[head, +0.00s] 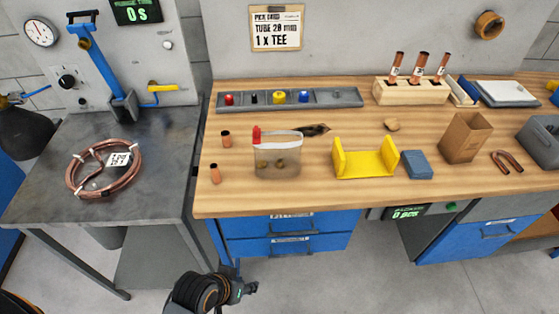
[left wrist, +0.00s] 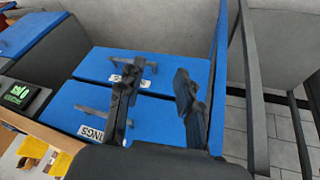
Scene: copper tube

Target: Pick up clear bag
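The clear bag (head: 278,144) stands on the wooden workbench in the head view, left of the bench's middle. It is see-through with a pale top edge, and a few small brass-coloured pieces show inside near its bottom. A red-capped item stands at its upper left edge. My left gripper (head: 246,290) is low in front of the bench, below its top and well apart from the bag. In the left wrist view, the left gripper's fingers (left wrist: 158,100) are spread apart with nothing between them, in front of blue drawers. The right gripper is not in view.
On the wooden bench (head: 310,205), a yellow holder (head: 365,162) and blue block stand right of the bag. Blue drawers (head: 290,240) are below. A copper coil (head: 105,168) lies on the left table.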

